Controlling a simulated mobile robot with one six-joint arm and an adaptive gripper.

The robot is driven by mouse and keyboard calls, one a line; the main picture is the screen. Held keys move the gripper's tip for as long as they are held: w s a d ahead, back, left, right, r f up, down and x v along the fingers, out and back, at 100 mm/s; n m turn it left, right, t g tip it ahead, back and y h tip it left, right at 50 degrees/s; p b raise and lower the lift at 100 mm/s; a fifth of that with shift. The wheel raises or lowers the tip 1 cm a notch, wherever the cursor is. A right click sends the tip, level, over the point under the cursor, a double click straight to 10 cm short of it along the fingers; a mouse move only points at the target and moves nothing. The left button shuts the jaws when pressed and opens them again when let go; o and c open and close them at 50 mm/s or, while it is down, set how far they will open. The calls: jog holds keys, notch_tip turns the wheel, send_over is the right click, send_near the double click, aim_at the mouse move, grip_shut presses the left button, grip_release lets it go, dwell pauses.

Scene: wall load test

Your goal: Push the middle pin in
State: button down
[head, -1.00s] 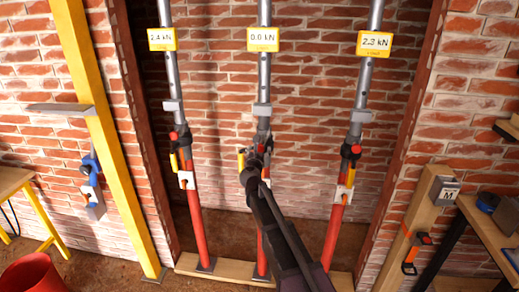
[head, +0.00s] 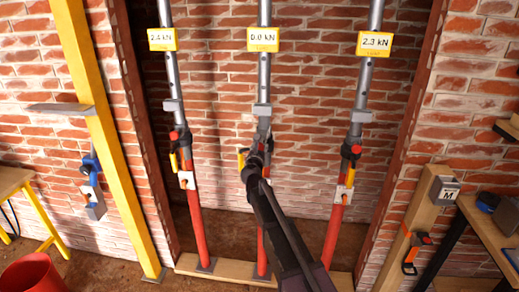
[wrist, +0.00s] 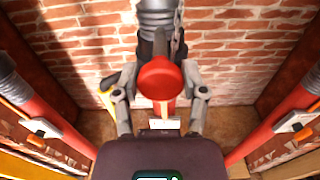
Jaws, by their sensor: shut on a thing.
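Three upright props with silver upper tubes and red lower tubes stand in a brick recess. The middle prop (head: 264,78) carries a yellow display (head: 263,39) reading 0.0 kN. My gripper (head: 259,152) is at its collar, hiding most of it in the head view. In the wrist view my gripper (wrist: 160,73) has a finger on each side of a round red knob (wrist: 160,78) in front of the prop, and is shut on it. A white plate (wrist: 163,123) shows below. How deep the middle pin sits is hidden.
The left prop (head: 194,225) reads 2.4 kN and the right prop (head: 334,228) 2.3 kN; both flank my arm. A wooden sill (head: 228,272) runs under the props. A yellow post (head: 105,130) stands left and a wooden post (head: 425,215) right.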

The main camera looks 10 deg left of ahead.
jog(key=w, duration=0.5)
jog(key=shift+w+d, duration=0.1)
jog(key=shift+w, duration=0.05)
jog(key=shift+c, duration=0.6)
grip_release()
jog(key=shift+w, duration=0.1)
jog(key=s, duration=1.2)
jog(key=shift+a, duration=0.2)
jog(key=shift+s, duration=0.1)
